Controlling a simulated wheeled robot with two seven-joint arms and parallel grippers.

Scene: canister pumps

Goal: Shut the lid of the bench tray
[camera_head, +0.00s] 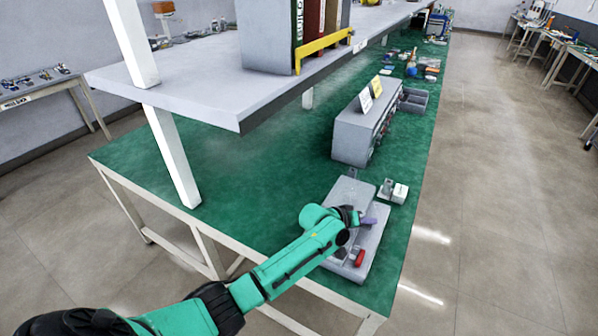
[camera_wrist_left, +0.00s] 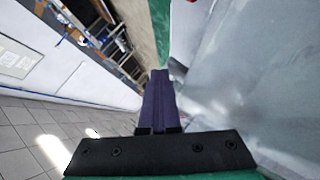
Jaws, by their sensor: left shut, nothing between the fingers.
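The grey bench tray (camera_head: 374,250) lies on the green bench top near its front right corner. A red part (camera_head: 360,258) sits at its near end. A flat grey panel, seemingly the lid (camera_head: 350,193), shows beyond my arm; my forearm and wrist hide much of the tray, so I cannot tell how far open it is. My left gripper (camera_head: 369,221) is over the tray, its purple fingers shut and empty. In the left wrist view the shut fingers (camera_wrist_left: 158,98) are beside a large grey surface (camera_wrist_left: 240,80); contact is unclear. My right gripper is not in view.
A small white box (camera_head: 399,194) and a metal piece (camera_head: 387,187) stand just beyond the tray. A grey instrument case (camera_head: 352,138) is farther back. A shelf (camera_head: 200,90) with a white post overhangs the bench's left side. The green top (camera_head: 270,185) left of the tray is clear.

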